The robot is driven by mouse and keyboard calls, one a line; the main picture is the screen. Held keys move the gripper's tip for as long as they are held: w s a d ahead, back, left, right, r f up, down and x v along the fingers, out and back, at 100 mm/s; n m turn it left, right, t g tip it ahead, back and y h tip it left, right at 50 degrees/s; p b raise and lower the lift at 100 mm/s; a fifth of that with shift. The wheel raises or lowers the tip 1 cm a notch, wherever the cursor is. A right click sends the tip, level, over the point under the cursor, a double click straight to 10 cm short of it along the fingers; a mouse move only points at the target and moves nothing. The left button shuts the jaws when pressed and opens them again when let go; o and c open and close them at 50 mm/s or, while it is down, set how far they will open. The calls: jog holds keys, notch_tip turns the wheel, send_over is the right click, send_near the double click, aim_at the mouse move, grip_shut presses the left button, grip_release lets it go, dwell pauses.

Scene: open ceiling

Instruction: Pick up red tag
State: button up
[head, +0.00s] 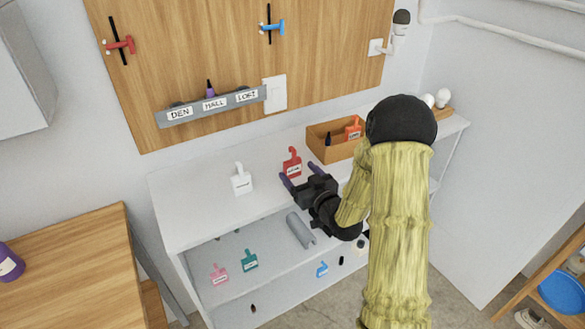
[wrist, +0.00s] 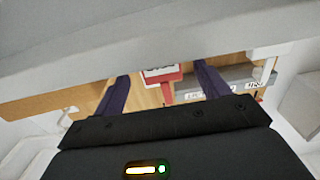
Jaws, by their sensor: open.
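The red tag (head: 292,162) has a white label and stands on the white shelf top, with its narrow end upward. My gripper (head: 298,173) is just in front of it, with purple fingers apart on either side of the tag's lower part in the picture. In the wrist view, which looks upside down, the red tag (wrist: 167,91) shows between the two open fingers (wrist: 163,72). I cannot tell whether the fingers touch it. An orange-red tag (head: 353,131) is in the wooden box.
A white tag (head: 241,180) stands left on the shelf top. The wooden box (head: 319,142) is close behind on the right. Pink (head: 219,275), green (head: 250,260) and blue (head: 322,270) tags lie on the lower shelf. A grey labelled rack (head: 190,112) hangs on the wooden board.

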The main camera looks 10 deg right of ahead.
aim_at(294, 168)
jog(key=x, duration=0.4)
jog(key=shift+w+a+p, duration=0.1)
jog(key=shift+p, duration=0.3)
jog(key=c, duration=1.1)
